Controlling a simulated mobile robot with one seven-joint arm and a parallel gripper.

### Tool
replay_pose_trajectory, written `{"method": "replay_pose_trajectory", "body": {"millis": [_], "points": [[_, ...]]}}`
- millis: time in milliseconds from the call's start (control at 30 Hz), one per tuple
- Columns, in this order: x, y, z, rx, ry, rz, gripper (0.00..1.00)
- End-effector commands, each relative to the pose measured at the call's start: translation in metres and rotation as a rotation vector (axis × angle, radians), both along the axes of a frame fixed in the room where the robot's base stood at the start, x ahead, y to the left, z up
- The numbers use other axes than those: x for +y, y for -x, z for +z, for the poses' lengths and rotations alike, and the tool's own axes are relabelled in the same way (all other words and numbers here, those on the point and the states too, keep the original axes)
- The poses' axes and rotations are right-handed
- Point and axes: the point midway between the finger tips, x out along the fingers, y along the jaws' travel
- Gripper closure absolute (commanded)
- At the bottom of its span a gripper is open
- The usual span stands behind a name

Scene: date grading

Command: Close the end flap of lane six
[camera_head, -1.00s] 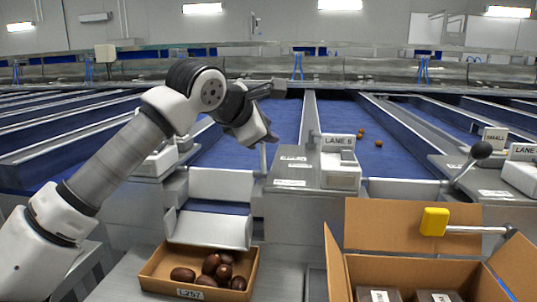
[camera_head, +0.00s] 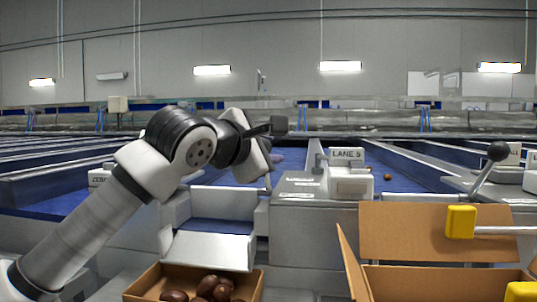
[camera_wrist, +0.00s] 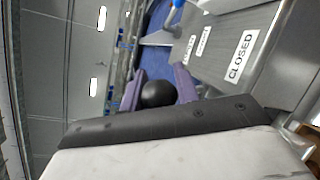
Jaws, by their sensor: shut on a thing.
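In the wrist view a black ball knob (camera_wrist: 158,93) sits between the two purple-grey fingers of my gripper (camera_wrist: 160,88), which is shut on it. In the head view my gripper (camera_head: 266,170) is at the lane end, left of the grey housing (camera_head: 297,187); its fingertips and the knob are hard to make out there. The sign (camera_head: 346,153) on that housing looks like "LANE 5". Left of it is the lane's end chute, with a pale sloping flap (camera_head: 208,250) tilted down toward a cardboard box. A "CLOSED" label (camera_wrist: 241,56) shows beside the knob.
The cardboard box (camera_head: 133,293) under the flap holds several dark dates. An open carton (camera_head: 435,232) stands at the right, with yellow-ended rods (camera_head: 461,222) near it. Another black-knobbed lever (camera_head: 498,151) leans up at the right lane. One date (camera_head: 387,177) lies on the blue lane there.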

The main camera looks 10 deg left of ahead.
Motion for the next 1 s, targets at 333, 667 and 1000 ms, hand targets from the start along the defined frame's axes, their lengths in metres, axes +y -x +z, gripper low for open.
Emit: {"method": "replay_pose_trajectory", "body": {"millis": [333,667,1000], "points": [[0.001,0.0,-0.002,0.002,-0.003,0.0,0.63],[0.0,0.0,-0.001,0.002,-0.002,0.0,0.48],[0.014,0.034,0.004,0.0,-0.001,0.002,0.48]]}}
